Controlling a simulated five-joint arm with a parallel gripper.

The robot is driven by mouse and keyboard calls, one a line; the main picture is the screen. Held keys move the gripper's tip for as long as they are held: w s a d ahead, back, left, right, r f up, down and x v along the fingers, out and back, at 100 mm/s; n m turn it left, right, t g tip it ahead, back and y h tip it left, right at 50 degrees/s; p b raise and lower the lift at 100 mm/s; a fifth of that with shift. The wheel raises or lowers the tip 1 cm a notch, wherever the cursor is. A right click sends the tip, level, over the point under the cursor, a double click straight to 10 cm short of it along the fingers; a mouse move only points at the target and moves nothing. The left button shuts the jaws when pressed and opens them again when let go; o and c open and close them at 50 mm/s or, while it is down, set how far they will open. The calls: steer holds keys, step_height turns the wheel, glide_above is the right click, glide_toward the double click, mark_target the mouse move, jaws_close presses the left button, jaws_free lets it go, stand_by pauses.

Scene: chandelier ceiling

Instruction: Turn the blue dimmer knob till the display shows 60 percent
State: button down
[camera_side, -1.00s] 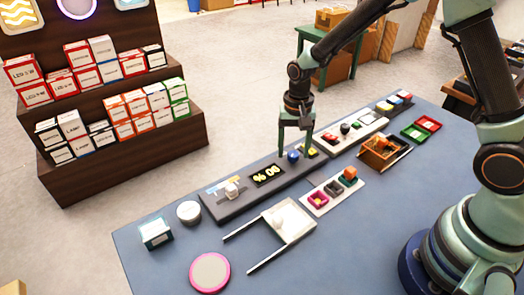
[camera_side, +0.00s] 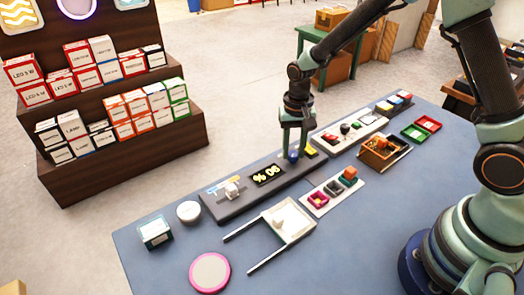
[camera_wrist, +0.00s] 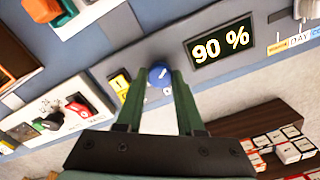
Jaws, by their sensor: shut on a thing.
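The blue dimmer knob (camera_wrist: 160,74) sits on the long dark grey panel, with a pale mark on its top. It also shows in the side view (camera_side: 293,157), partly hidden by my fingers. My gripper (camera_wrist: 159,82) is down over the knob, with one finger on each side, shut on it. The display (camera_wrist: 220,43) beside the knob reads 90 % in the wrist view. In the side view the same display (camera_side: 267,174) appears upside down.
A small white sliding knob (camera_side: 232,189) is at the panel's other end. A white tray with rails (camera_side: 296,224) lies in front.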

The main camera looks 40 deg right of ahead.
mark_target(294, 154)
steer(key=n, duration=0.4)
steer(key=shift+r+n, duration=0.1)
steer(key=shift+n, duration=1.8)
steer(key=c, duration=0.5)
jaws_free()
step_height(294, 154, up, 12)
steer(key=shift+r, duration=0.1)
